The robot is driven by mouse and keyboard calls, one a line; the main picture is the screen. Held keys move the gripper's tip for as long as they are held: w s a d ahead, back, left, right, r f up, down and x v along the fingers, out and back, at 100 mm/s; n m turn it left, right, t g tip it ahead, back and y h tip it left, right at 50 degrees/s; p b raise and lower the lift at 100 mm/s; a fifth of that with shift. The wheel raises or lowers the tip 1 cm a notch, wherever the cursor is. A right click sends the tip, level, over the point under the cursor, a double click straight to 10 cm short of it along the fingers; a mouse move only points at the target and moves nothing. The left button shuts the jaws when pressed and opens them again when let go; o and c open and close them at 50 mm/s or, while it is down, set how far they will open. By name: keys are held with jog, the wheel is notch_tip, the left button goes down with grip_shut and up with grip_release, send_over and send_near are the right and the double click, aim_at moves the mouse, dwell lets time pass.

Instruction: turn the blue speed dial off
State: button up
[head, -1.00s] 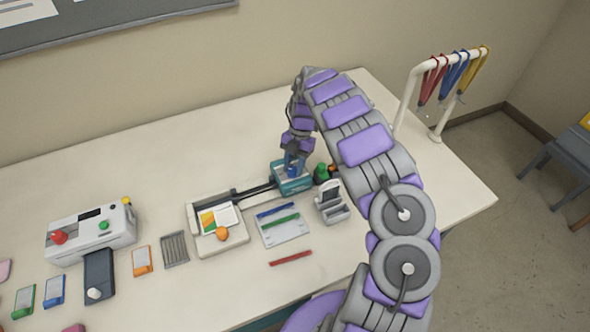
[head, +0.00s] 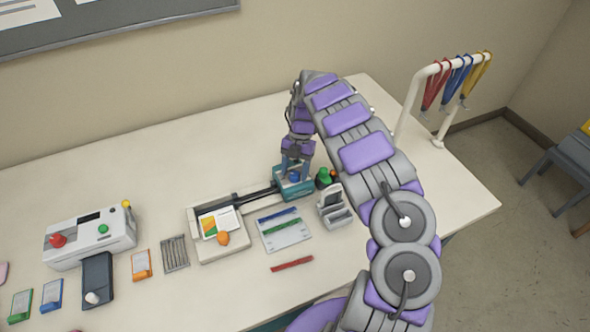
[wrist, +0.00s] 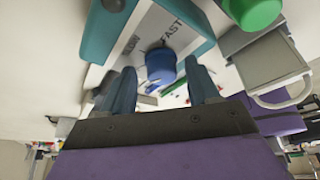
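The blue speed dial (head: 295,178) sits on top of a small teal box (head: 291,190) on the table. In the wrist view the blue dial (wrist: 160,66) is a short round knob on a light panel with the word FAST printed beside it. My gripper (head: 296,168) points down over the box. Its two teal fingers are apart, one on each side of the dial, with visible gaps and nothing held. I cannot tell how far down the fingers reach along the dial. The dial's pointer is not clear.
A green knob (head: 324,174) stands just right of the box, with a grey holder (head: 333,206) in front. A tray (head: 221,246) with cards and an orange knob is at left. A lanyard rack (head: 411,95) stands at the right rear. The table's left rear is clear.

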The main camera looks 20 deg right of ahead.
jog(key=shift+d, duration=0.1)
jog(key=p+v, duration=0.7)
jog(key=v, duration=1)
jog(key=shift+r, duration=0.2)
